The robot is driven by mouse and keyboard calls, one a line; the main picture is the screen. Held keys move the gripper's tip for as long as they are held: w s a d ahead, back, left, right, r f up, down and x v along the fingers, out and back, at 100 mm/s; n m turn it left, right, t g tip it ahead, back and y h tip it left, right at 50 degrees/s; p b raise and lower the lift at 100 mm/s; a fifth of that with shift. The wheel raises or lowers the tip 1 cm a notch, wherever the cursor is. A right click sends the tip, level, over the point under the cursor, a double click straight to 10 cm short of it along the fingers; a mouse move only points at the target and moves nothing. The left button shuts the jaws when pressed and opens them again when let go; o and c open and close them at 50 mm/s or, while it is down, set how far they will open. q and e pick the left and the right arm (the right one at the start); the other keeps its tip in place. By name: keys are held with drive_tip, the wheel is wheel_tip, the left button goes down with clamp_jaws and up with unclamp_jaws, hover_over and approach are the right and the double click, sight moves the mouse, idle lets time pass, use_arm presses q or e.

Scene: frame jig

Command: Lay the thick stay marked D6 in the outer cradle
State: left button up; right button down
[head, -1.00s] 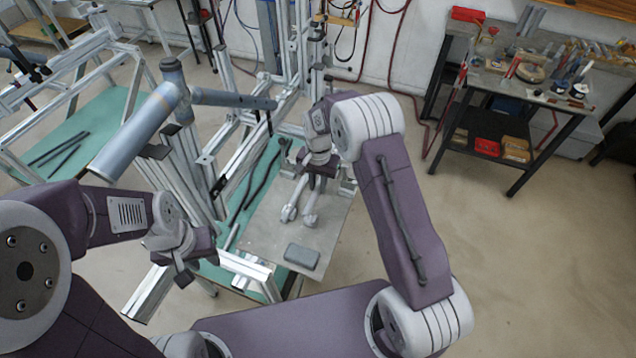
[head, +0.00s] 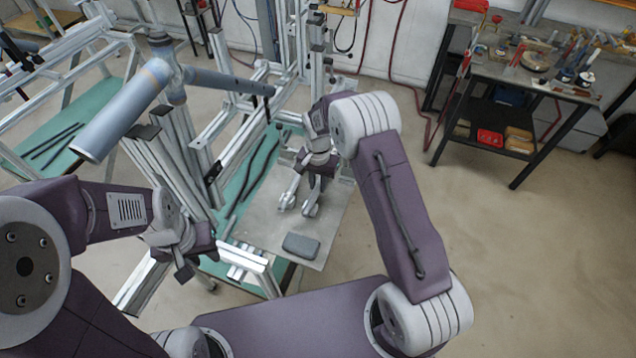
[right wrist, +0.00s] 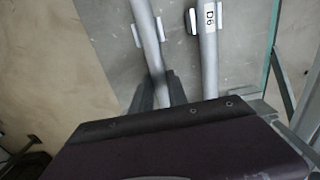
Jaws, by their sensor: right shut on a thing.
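Two grey stays lie side by side over a grey metal plate (head: 262,228). The stay marked D6 (right wrist: 209,45) is on the right in the right wrist view, its white label up; it appears to be the left one in the head view (head: 288,192). My right gripper (right wrist: 160,92) is shut on the other stay (right wrist: 147,40), which shows no label; its end shows in the head view (head: 311,200). D6 is beside the fingers, partly hidden by the gripper body. My left gripper (head: 180,265) hangs away from the stays, its jaw opening unclear. I cannot single out the outer cradle.
A blue-grey tube frame (head: 118,112) sits on aluminium posts at the left. A dark grey block (head: 301,246) lies on the plate's near end. Small pale brackets (right wrist: 193,21) flank the stays. A tool bench (head: 508,72) stands far right; the floor before it is clear.

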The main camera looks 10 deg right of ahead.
drive_tip(key=c, duration=1.2)
unclamp_jaws()
wheel_tip(320, 180, up, 9)
drive_tip(key=b, duration=0.2)
